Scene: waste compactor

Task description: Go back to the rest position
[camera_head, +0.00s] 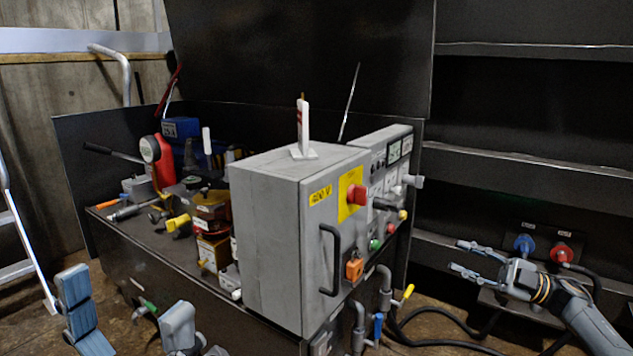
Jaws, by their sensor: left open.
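My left gripper (124,302) is at the bottom left, close to the camera. Its two blue-grey finger pads stand well apart with nothing between them, and its arm is mostly out of view. My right gripper (459,256) is at the right, pointing left, with its two thin fingers apart and empty. It is to the right of the grey control cabinet (272,240), with a visible gap between them in the picture. No object is held in either gripper.
The cabinet has a black handle (331,260), a red knob (357,196) and an orange padlock (354,269). Tools crowd the dark bench left of it. A ladder (22,235) stands far left.

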